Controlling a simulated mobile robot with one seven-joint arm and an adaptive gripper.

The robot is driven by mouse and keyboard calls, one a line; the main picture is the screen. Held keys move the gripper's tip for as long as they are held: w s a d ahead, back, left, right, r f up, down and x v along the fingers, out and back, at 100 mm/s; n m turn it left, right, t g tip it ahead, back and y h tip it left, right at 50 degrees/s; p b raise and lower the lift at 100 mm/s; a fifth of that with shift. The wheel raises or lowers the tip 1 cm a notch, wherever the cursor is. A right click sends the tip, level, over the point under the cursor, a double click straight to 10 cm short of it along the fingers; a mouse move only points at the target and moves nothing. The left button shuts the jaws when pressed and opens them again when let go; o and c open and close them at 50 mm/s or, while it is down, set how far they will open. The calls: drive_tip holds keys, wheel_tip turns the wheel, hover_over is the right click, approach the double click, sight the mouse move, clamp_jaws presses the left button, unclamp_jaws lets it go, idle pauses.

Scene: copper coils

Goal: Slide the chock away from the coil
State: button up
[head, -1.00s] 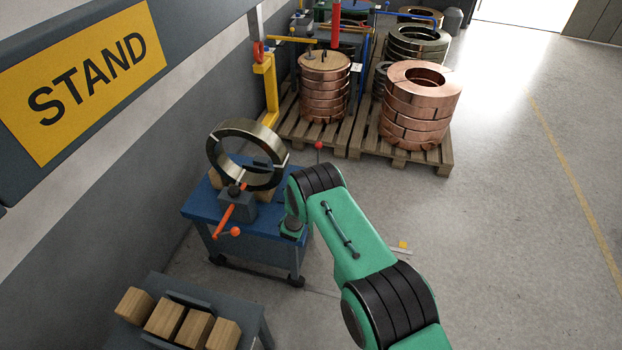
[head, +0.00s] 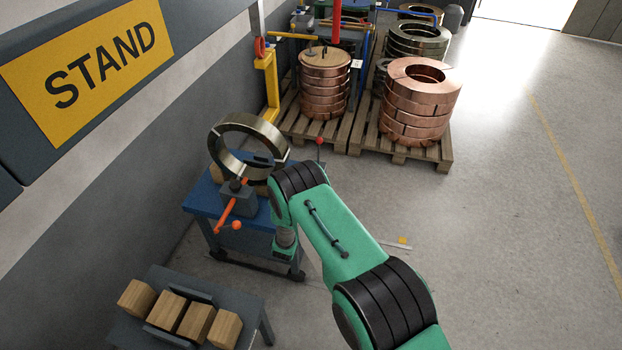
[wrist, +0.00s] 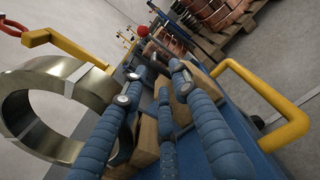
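The coil (head: 226,172) is a metallic ring standing upright on the blue stand (head: 202,196); it also shows at left in the wrist view (wrist: 47,71). Wooden chock surfaces (wrist: 146,141) show low beside the coil in the wrist view, partly hidden by my fingers. My gripper (wrist: 155,75) has blue segmented fingers, spread apart and extended over the wood. Wood shows between the fingers and past the right one. Contact with the wood cannot be told. In the head view my arm hides the gripper and most of the chock.
An orange-handled clamp (head: 228,208) sits at the stand's front. A grey side table (head: 130,328) holds several wooden blocks (head: 168,312) nearby. A yellow bar (wrist: 278,118) curves along the right in the wrist view. Pallets with copper coils (head: 420,95) stand behind; floor at right is clear.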

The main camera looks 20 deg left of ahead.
drive_tip(key=shift+s+a+r, duration=0.15)
drive_tip(key=shift+s+r, duration=0.25)
drive_tip(key=shift+s, duration=0.3)
